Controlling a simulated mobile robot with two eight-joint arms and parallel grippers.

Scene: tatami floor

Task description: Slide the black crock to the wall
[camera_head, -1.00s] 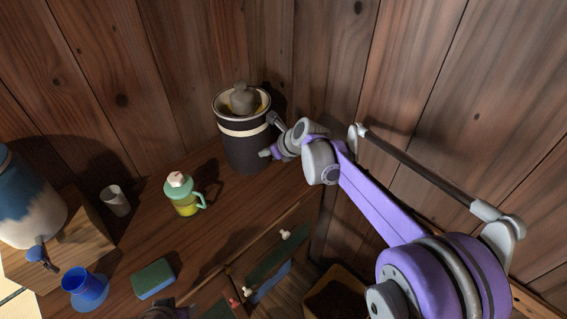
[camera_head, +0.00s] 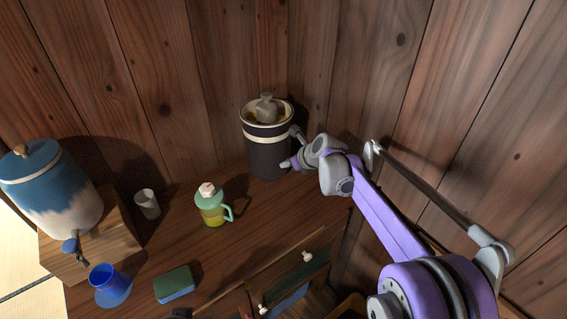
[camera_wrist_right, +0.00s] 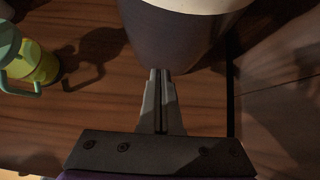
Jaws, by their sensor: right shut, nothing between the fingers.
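The black crock (camera_head: 268,156) stands upright at the far end of the wooden counter, near the corner of the plank walls. It has a cream band, and a grey knobbed piece sits in its top. My right gripper (camera_head: 286,165) is at the crock's right front side, low down. In the right wrist view the shut, empty fingers (camera_wrist_right: 160,74) point at the lower side of the crock (camera_wrist_right: 175,42). They are against it or very close; I cannot tell which. The gap between crock and back wall is hard to judge. My left gripper is not in view.
A green-lidded jug (camera_head: 212,208) with yellow liquid stands left of the crock on the counter (camera_head: 262,215). Further left are a small cup (camera_head: 147,204), a blue-and-white dispenser (camera_head: 56,192) on a wooden block, a blue cup (camera_head: 108,281) and a sponge (camera_head: 175,284).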

